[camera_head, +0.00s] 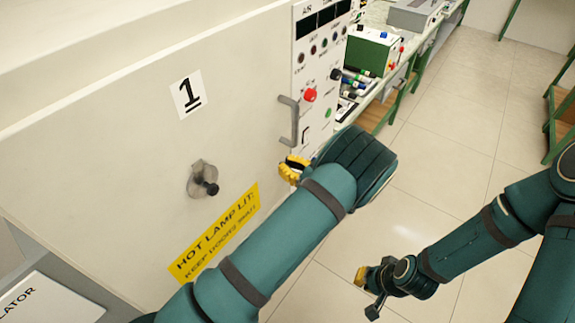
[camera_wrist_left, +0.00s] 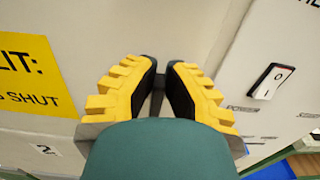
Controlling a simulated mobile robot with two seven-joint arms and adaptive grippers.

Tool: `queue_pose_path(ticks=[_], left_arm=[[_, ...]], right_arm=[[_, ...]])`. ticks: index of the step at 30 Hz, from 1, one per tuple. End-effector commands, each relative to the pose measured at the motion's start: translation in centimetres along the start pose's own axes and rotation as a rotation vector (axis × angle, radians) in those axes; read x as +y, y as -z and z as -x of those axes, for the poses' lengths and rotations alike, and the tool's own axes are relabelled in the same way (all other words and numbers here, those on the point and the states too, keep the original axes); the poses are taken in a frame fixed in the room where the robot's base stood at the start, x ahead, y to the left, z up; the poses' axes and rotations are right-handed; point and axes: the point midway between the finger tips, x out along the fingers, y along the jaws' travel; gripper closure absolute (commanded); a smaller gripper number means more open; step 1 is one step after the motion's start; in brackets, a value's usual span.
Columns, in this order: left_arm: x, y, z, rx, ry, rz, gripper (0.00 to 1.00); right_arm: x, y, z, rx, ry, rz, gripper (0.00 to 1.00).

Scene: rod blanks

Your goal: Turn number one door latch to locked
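The number one door (camera_head: 100,150) is a large pale panel with a "1" label (camera_head: 188,94). Its latch (camera_head: 203,183) is a small round metal plate with a dark knob stub pointing to the lower right. My left gripper (camera_head: 292,168) is near the door's right edge, to the right of the latch and apart from it. In the left wrist view its yellow fingers (camera_wrist_left: 161,64) stand a narrow gap apart, with no object clearly held; the latch is not visible there. My right gripper (camera_head: 368,290) hangs low over the floor, its fingers apart and empty.
A grey pull handle (camera_head: 289,120) sticks out just above my left gripper. Beside it is a control panel (camera_head: 318,70) with buttons. A yellow warning label (camera_head: 215,232) lies below the latch. A rocker switch (camera_wrist_left: 272,80) is right of the fingers. Open floor (camera_head: 450,120) lies to the right.

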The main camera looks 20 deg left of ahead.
Motion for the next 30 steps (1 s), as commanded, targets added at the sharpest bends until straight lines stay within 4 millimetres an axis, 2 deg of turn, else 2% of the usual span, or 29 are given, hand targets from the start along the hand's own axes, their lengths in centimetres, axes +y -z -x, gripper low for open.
queue_pose_path(ticks=[11,17,30], left_arm=[[0.0,0.0,-0.1,0.0,0.0,0.01,1.0],[0.2,0.1,0.0,0.0,0.001,0.073,1.0],[1.0,0.5,0.0,-0.002,0.0,0.433,1.0]], right_arm=[[0.0,0.0,-0.1,0.0,0.0,0.0,1.0],[0.2,-0.1,-0.7,0.0,-0.001,0.0,1.0],[1.2,-0.8,-3.6,-0.009,-0.004,0.003,1.0]])
